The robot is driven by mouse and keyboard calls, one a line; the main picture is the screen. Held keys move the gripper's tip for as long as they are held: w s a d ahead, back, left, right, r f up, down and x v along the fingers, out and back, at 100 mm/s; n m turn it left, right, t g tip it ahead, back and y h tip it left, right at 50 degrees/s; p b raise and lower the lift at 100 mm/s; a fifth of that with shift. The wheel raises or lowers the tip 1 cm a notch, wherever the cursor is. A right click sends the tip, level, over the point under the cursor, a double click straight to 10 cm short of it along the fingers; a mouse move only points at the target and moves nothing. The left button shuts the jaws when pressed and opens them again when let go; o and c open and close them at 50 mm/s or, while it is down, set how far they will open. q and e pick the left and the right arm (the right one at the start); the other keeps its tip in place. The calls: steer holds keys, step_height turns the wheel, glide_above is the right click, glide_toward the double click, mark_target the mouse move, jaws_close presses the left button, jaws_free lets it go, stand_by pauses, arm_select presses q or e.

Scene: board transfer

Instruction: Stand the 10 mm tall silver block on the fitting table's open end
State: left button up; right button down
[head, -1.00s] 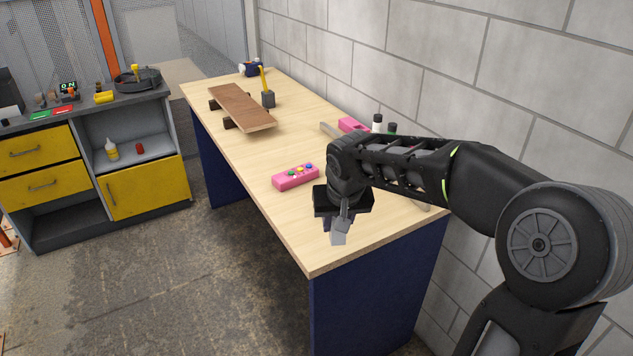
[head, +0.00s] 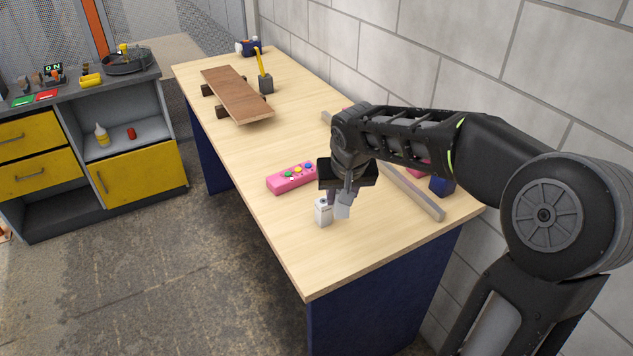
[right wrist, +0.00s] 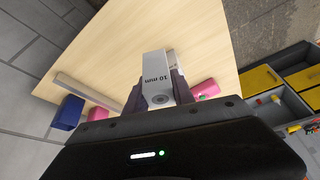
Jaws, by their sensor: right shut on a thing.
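My right gripper (head: 341,194) is over the near part of the pale wooden table (head: 365,240). It is shut on a silver block (head: 343,206), whose face reads "10 mm" in the right wrist view (right wrist: 157,72). The block has a round mark on its end near the gripper. In the head view it hangs below the fingers. I cannot tell whether its lower end touches the tabletop. A second light block (head: 323,212) with a dark spot on top stands on the table just left of it. My left gripper is not in view.
A pink box with coloured buttons (head: 291,178) lies left of my gripper. A long grey bar (head: 415,195) and a blue block (head: 442,186) lie to the right, near the wall. A brown board (head: 237,94) rests farther back. The near table corner is clear.

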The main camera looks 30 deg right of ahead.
mark_target(342, 215)
steer(key=shift+f+p, duration=0.35)
steer(key=shift+f, duration=2.8)
steer(key=shift+f, duration=1.85)
steer(key=shift+f, duration=0.1)
steer(key=c, duration=1.1)
jaws_free()
steer(key=shift+o, duration=0.2)
steer(key=v, duration=1.2)
steer(key=shift+b, duration=0.35)
